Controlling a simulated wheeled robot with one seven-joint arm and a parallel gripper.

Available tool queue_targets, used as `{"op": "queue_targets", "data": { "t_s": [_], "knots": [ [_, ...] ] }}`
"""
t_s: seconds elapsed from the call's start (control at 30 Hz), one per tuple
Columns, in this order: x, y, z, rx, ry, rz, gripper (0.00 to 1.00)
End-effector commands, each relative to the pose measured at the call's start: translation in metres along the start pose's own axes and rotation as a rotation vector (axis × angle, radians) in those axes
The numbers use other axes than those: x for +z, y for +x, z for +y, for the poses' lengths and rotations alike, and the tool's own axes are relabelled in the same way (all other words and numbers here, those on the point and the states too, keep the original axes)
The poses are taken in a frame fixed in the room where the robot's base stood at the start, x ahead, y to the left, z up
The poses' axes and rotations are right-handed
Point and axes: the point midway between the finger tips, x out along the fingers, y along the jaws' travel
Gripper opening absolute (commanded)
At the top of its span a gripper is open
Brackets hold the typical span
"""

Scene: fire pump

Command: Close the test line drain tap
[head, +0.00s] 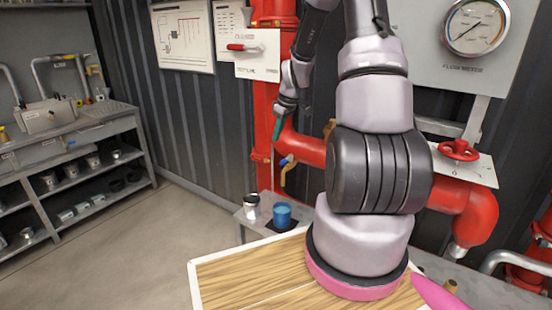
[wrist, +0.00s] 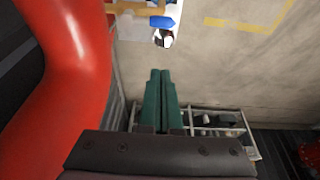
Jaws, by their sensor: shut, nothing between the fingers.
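The drain tap has a brass body (head: 284,176) and a blue lever (head: 287,160), and it hangs below the red pipe in the head view. In the wrist view the blue lever (wrist: 162,21) shows near the top edge, with part of the brass (wrist: 130,7) to its left. My gripper (head: 277,133) is a little above the tap in the head view, beside the red pipe. Its green fingers (wrist: 161,72) are shut together and empty. A gap shows between the fingertips and the lever; contact is not visible.
A thick red pipe (wrist: 77,65) runs close on the left in the wrist view. A blue cup (head: 282,215) and a white jar (head: 251,206) stand on the grey bench below. A red handwheel (head: 459,150) is to the right. Shelves (head: 75,170) stand left; the floor between is clear.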

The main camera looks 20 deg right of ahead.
Motion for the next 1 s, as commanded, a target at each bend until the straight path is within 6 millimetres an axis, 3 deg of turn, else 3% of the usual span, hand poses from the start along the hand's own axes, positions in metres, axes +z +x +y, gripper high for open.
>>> {"op": "queue_targets", "data": {
  "t_s": [0.17, 0.33, 0.77, 1.0],
  "knots": [
    [0.0, 0.001, 0.0, 0.0, 0.0, 0.0, 0.0],
    [0.0, 0.015, -0.001, -0.002, 0.0, -0.002, 0.0],
    [0.001, 0.103, -0.002, -0.003, 0.001, -0.003, 0.0],
    [0.029, 0.083, 0.0, 0.001, 0.004, 0.001, 0.0]
  ]
}}
